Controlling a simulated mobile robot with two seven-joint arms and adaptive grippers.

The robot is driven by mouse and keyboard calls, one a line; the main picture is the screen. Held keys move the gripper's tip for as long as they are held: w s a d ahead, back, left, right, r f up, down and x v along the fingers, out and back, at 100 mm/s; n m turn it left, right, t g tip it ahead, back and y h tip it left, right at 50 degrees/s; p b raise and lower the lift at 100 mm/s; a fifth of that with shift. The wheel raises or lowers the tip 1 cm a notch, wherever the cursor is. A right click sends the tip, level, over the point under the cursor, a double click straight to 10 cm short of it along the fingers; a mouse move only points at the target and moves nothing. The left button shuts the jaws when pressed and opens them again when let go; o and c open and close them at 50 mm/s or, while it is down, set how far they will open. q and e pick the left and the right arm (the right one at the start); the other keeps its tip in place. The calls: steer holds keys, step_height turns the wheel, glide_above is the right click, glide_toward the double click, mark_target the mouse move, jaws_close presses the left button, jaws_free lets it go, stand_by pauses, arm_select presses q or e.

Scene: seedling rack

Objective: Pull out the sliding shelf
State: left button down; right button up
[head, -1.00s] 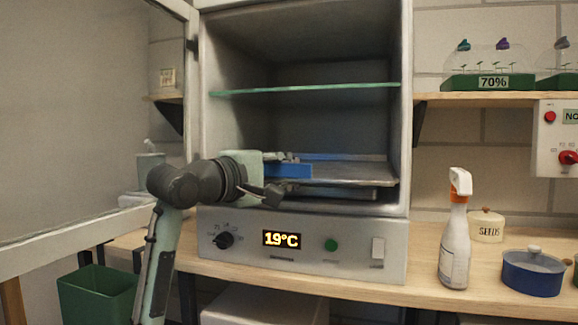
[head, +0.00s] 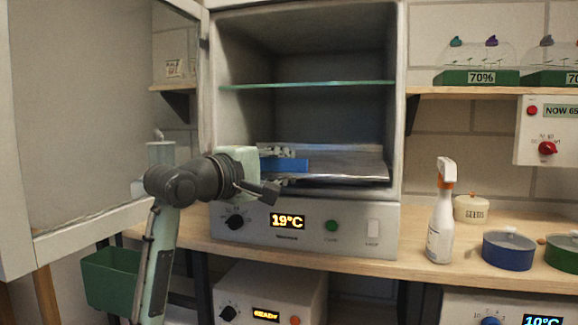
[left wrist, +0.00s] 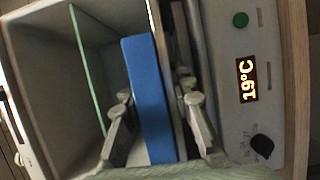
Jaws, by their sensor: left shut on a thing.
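The sliding shelf (head: 345,165) is a thin grey metal sheet low inside the open cabinet (head: 397,120), below a green-edged glass shelf (head: 305,85). My left gripper (head: 262,170) is at the shelf's front left, shut on its front edge. A blue bar (head: 285,165) lies at the gripper; I cannot tell if it is part of the shelf. In the left wrist view my left gripper's fingers (left wrist: 157,97) stand on either side of the blue bar (left wrist: 148,85) and a grey edge beside it. The right gripper is not in view.
The cabinet door (head: 100,130) stands open at left. A control panel with a 19°C display (head: 288,221) is below the opening. A spray bottle (head: 440,215), a seeds jar (head: 472,209) and a blue pot (head: 508,251) stand on the wooden bench to the right. A green bin (head: 112,280) is low at left.

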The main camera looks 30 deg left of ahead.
mark_target(273, 164)
arm_select(q)
steer(key=shift+s+a+r, duration=0.15)
steer(key=shift+r, duration=0.5)
steer(key=c, duration=1.3)
jaws_free()
steer(key=shift+s, duration=0.15)
steer(key=shift+c, duration=0.2)
steer(key=shift+f, duration=0.25)
steer(key=s, duration=0.5)
steer(key=s+a, duration=0.1)
steer(key=s, duration=0.1)
steer(key=shift+s, duration=0.15)
